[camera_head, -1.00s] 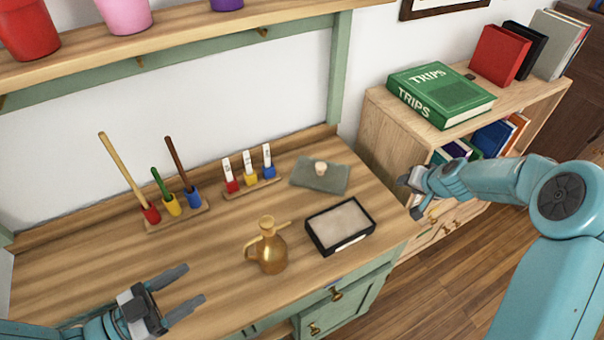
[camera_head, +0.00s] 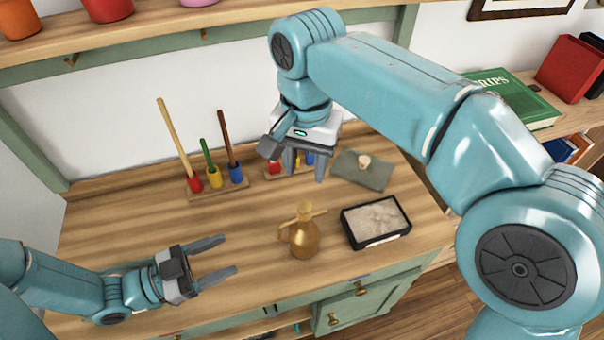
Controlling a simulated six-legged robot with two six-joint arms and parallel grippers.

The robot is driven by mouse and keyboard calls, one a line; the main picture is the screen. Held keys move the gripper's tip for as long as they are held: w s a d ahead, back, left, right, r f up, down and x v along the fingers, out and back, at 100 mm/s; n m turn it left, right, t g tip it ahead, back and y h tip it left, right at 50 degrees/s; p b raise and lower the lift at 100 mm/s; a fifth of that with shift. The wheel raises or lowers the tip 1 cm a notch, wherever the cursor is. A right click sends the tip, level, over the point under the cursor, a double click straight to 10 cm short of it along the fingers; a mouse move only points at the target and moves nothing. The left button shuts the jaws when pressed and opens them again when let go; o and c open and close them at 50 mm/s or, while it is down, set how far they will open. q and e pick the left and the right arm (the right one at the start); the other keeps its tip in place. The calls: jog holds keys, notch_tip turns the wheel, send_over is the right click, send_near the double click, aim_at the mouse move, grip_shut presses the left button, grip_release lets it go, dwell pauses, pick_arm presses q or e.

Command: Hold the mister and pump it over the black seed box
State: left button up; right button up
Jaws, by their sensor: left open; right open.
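The mister (camera_head: 304,238) is a brass jug-like bottle with a handle on its left and a spout to the right. It stands upright on the bench, just left of the black seed box (camera_head: 347,232), a shallow tray with pale filling. My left gripper (camera_head: 232,258) is open and empty, low over the bench to the left of the mister, its fingers pointing right towards it. My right gripper (camera_head: 305,170) is open and empty, above and behind the mister with its fingers pointing down. It partly hides the row of small labelled pots.
A stand with several long-handled tools (camera_head: 215,192) is at the back left. A shelf with pots (camera_head: 160,40) overhangs the back. A green book (camera_head: 515,98) lies on the right bookcase.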

aim_at(298, 224)
pick_arm(q)
jog(key=x, duration=1.6)
jog(key=shift+d, duration=0.1)
grip_shut()
pick_arm(e)
grip_shut()
dwell(1.0)
